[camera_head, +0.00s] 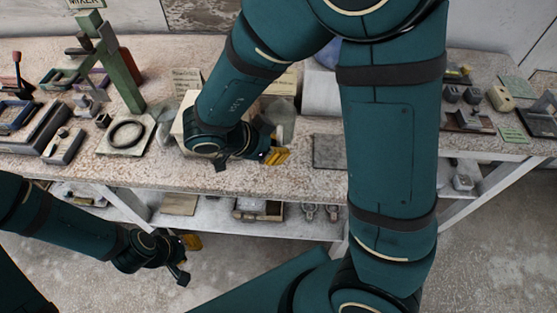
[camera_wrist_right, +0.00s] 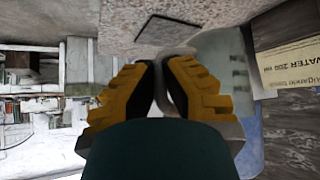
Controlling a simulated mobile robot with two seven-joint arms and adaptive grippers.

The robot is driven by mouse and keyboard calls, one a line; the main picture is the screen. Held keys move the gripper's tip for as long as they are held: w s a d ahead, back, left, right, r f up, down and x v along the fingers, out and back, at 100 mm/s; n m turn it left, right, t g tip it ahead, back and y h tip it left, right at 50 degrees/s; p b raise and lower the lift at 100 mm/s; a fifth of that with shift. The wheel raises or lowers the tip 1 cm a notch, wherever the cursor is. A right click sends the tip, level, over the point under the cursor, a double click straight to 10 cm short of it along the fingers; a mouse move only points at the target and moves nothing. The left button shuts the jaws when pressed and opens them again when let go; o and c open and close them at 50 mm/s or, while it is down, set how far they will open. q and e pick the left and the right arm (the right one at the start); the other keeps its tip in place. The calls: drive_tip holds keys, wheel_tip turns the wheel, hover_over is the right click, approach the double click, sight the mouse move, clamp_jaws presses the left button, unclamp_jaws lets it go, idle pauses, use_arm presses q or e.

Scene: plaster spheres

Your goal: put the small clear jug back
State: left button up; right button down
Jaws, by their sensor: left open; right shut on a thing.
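The small clear jug (camera_head: 281,115) shows as a greyish translucent shape on or just above the worktop, partly hidden by my right gripper. In the right wrist view the jug (camera_wrist_right: 226,62) lies to the right of the fingers and has faint marks on its side. My right gripper (camera_head: 274,156) has its yellow fingers close together; in the wrist view the fingertips (camera_wrist_right: 161,84) are shut on the jug at its near edge, probably its handle. The exact contact is hidden. My left gripper (camera_head: 188,256) is open and empty, low in front of the bench.
A dark grey square plate (camera_head: 329,151) lies bare to the right of the right gripper. A pale block (camera_head: 187,112) stands behind my right wrist. A black ring on a slab (camera_head: 127,134) is to the left. A card reading "WATER 200" (camera_wrist_right: 288,50) stands by the jug.

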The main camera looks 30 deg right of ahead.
wheel_tip(320, 180, down, 8)
drive_tip(key=b, duration=0.3)
drive_tip(key=c, duration=1.1)
unclamp_jaws()
drive_tip(key=shift+f, duration=0.2)
drive_tip(key=shift+c, duration=0.2)
drive_tip(key=shift+r, duration=0.1)
drive_tip(key=shift+a+r, duration=0.15)
drive_tip(key=shift+r, duration=0.15)
drive_tip(key=p+v, duration=0.4)
drive_tip(key=v, duration=0.7)
drive_tip(key=shift+a+r+p, duration=0.2)
drive_tip(key=shift+a+p, duration=0.05)
drive_tip(key=shift+p, duration=0.05)
